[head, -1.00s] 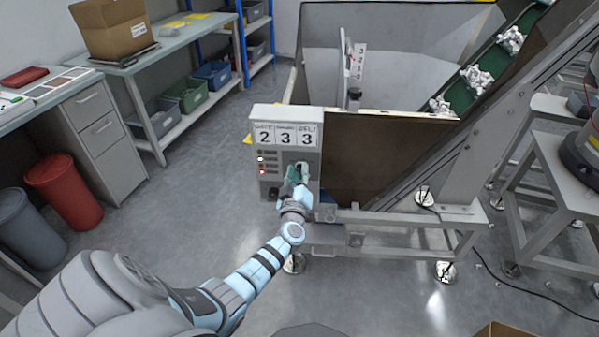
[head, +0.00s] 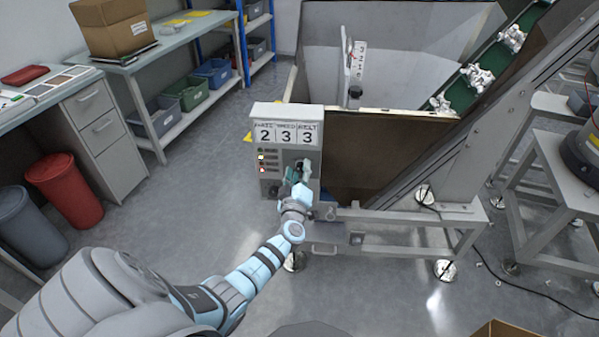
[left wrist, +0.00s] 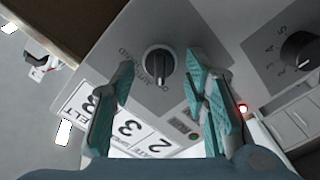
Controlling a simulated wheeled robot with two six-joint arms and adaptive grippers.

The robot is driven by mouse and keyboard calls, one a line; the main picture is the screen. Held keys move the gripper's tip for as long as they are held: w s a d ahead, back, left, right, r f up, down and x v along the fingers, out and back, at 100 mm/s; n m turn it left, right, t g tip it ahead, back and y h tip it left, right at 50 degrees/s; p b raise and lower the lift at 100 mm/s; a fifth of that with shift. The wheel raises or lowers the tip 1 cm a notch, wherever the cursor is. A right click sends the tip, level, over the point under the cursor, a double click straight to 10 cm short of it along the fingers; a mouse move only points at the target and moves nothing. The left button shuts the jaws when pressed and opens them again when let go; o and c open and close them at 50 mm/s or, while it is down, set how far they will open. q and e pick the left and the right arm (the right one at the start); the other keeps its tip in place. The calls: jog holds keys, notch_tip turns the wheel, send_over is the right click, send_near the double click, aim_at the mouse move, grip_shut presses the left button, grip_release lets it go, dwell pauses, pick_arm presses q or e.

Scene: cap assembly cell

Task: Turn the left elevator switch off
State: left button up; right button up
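The grey control box (head: 287,140) stands at the front left of the elevator. Its dark rotary switch (head: 302,168) shows just beyond my left gripper (head: 297,176). In the left wrist view the black switch knob (left wrist: 159,60) is on the panel, its grip bar roughly upright in the picture, the lower end toward small lettering that seems to read OFF. My left gripper (left wrist: 158,75) is open, with one teal finger on each side of the knob and a visible gap to both. It holds nothing. My right gripper is not in view.
A second knob (left wrist: 299,50) with a number scale is beside the switch. A display panel (head: 286,134) reads 2, 3, 3. The green inclined belt (head: 462,94) carries white parts. A steel frame (head: 410,215) supports the elevator.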

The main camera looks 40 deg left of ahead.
pick_arm(q)
jog(key=v, duration=1.2)
